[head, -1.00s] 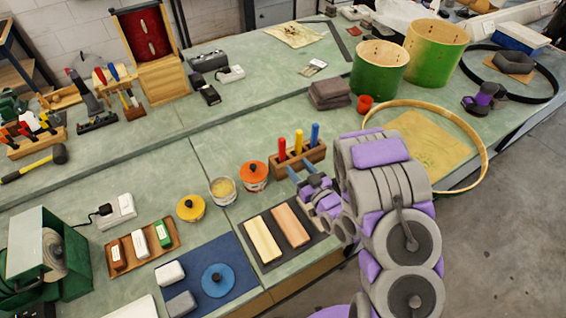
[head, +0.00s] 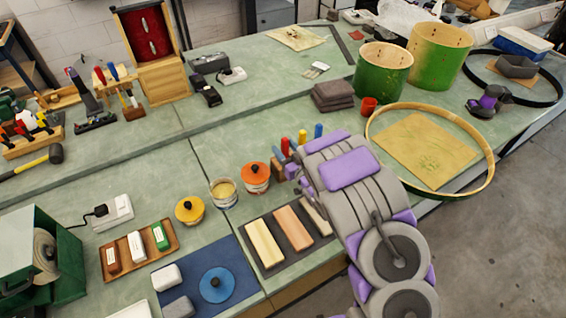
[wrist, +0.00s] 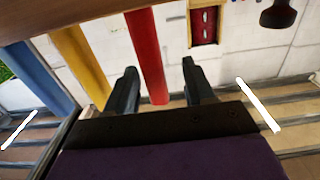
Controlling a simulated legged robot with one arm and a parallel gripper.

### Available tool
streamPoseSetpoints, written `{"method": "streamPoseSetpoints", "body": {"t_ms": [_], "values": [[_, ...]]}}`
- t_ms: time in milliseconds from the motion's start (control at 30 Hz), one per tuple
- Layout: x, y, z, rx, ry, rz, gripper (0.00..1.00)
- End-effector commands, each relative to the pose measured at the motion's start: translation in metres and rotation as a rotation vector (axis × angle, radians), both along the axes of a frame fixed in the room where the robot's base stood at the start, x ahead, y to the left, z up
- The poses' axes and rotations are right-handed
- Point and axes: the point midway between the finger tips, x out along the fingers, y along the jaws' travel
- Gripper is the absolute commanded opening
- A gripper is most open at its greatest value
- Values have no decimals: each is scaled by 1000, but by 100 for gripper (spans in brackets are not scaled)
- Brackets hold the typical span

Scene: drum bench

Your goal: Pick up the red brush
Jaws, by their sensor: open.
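The red brush's handle (head: 285,147) stands upright beside the yellow handle (head: 302,137) and the blue handle (head: 318,130). Their wooden holder is mostly hidden behind my arm in the head view; its brown wood (wrist: 60,14) shows at the top left of the wrist view. My gripper (head: 284,155) is open around the red handle. In the wrist view, my gripper (wrist: 159,72) has its two dark fingers on either side of the red handle (wrist: 146,55), which is closer to the left finger. Any contact cannot be told.
Left of my gripper stand an orange-lidded tin (head: 255,178), an open tin (head: 222,192) and a yellow-lidded tin (head: 189,209). In front, a dark mat (head: 274,224) bears blocks. A wooden hoop (head: 488,178) lies on the right.

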Motion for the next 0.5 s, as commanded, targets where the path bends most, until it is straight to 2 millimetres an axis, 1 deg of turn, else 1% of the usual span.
{"method": "streamPoseSetpoints", "body": {"t_ms": [100, 200, 300, 500], "values": [[14, 7, -6, 5, -4, 1, 53], [24, 14, -4, 4, -4, 0, 53], [29, 18, -4, 3, -2, -1, 53], [29, 19, -4, 1, -1, -1, 53]]}}
